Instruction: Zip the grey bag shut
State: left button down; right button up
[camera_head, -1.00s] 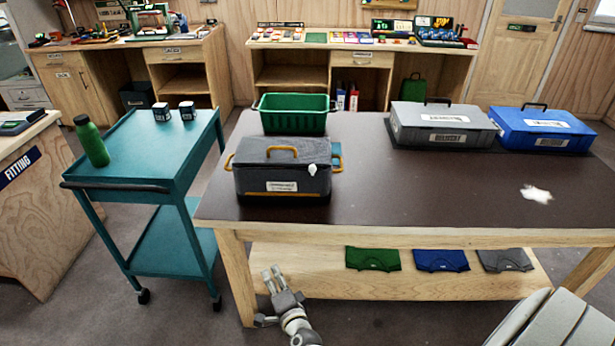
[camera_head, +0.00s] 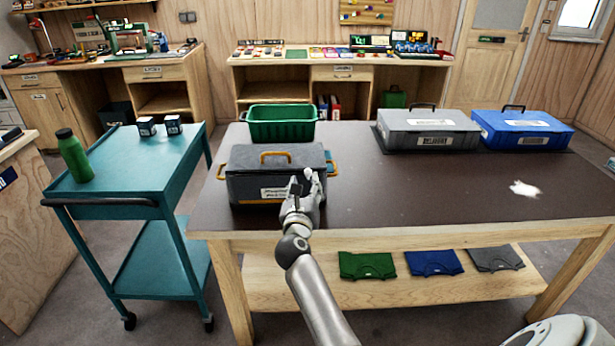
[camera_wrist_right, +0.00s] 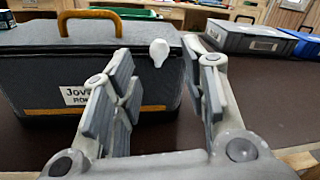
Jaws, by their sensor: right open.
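The grey bag (camera_head: 252,183) stands on the dark tabletop with its flap lying flat, yellow handles and a white label on its front. In the right wrist view the bag (camera_wrist_right: 40,75) fills the left half. Its white zip pull (camera_wrist_right: 159,52) sits at the upper front edge near the right corner. My right gripper (camera_head: 305,177) is in front of the bag's right part, fingers pointing at it. In the wrist view its fingers (camera_wrist_right: 165,85) are apart with the pull between and beyond them, not touching it. In the head view the gripper hides the pull. My left gripper is not in view.
A green basket (camera_head: 281,124) stands behind the bag. A grey case (camera_head: 428,142) and a blue case (camera_head: 521,141) stand at the back right of the table (camera_head: 420,200). A teal trolley (camera_head: 120,170) is at the left. The table right of the bag is mostly clear.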

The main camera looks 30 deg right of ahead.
aim_at(308, 175)
jog(key=shift+x, duration=2.5)
jog(key=shift+c, duration=0.5)
grip_shut()
